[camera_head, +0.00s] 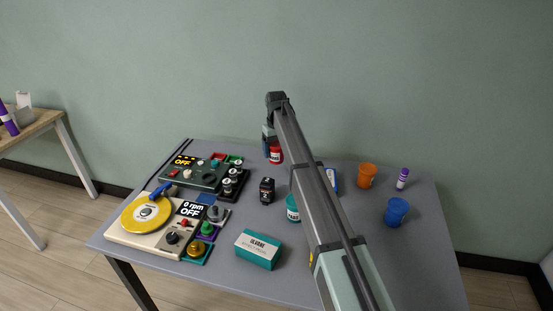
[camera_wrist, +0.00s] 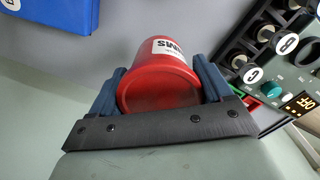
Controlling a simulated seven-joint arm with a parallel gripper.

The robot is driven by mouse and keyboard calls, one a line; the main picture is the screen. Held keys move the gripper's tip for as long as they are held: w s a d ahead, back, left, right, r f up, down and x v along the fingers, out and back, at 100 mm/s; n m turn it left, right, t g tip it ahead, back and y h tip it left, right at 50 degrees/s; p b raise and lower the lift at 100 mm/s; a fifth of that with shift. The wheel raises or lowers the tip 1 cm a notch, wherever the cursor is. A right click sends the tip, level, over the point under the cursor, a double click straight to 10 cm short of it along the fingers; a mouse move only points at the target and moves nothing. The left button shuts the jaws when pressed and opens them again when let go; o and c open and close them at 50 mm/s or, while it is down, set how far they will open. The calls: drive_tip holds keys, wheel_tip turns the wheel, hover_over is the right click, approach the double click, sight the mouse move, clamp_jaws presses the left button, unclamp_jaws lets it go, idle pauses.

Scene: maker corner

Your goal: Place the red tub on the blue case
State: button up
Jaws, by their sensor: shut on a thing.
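The red tub (camera_head: 276,156) is at the back of the table in the head view, partly behind my arm. In the wrist view the red tub (camera_wrist: 160,80), with a white label, sits between the two dark blue fingers of my gripper (camera_wrist: 160,88), which is shut on it. My gripper (camera_head: 269,136) is mostly hidden in the head view. I cannot tell whether the tub touches the table. The blue case (camera_head: 333,179) is right of my arm in the head view, largely hidden by it. It also shows at the top left of the wrist view (camera_wrist: 60,14), apart from the tub.
A green control box (camera_head: 195,174) and black jar rack stand left of the tub. A black bottle (camera_head: 267,191), a teal tub (camera_head: 293,209) and a teal box (camera_head: 258,250) are nearer. An orange tub (camera_head: 367,175), blue tub (camera_head: 397,211) and purple tube (camera_head: 402,179) stand right.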

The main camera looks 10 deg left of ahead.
drive_tip(key=shift+w+d+r, duration=0.1)
drive_tip(key=shift+d+r, duration=0.05)
drive_tip(key=shift+r, duration=0.35)
drive_tip(key=w+d+r+m, duration=0.1)
drive_tip(key=d+r, duration=0.2)
drive_tip(key=d, duration=0.5)
drive_tip(key=d+r+m, duration=0.1)
drive_tip(key=d+r, duration=0.2)
drive_tip(key=d, duration=0.5)
drive_tip(key=shift+s+d+f+n, duration=0.3)
drive_tip(key=shift+s+f+n, duration=0.25)
drive_tip(key=shift+f, duration=1.15)
drive_tip(key=shift+s+d+f+n, duration=0.25)
drive_tip(key=shift+s+f+n, duration=0.3)
drive_tip(key=shift+f, duration=1.1)
drive_tip(key=shift+s+d+f+n, duration=0.3)
drive_tip(key=shift+s+f+n, duration=0.25)
drive_tip(key=shift+f, duration=1.15)
drive_tip(key=shift+f, duration=0.1)
drive_tip(key=o, duration=1.1)
drive_tip(key=shift+c, duration=0.2)
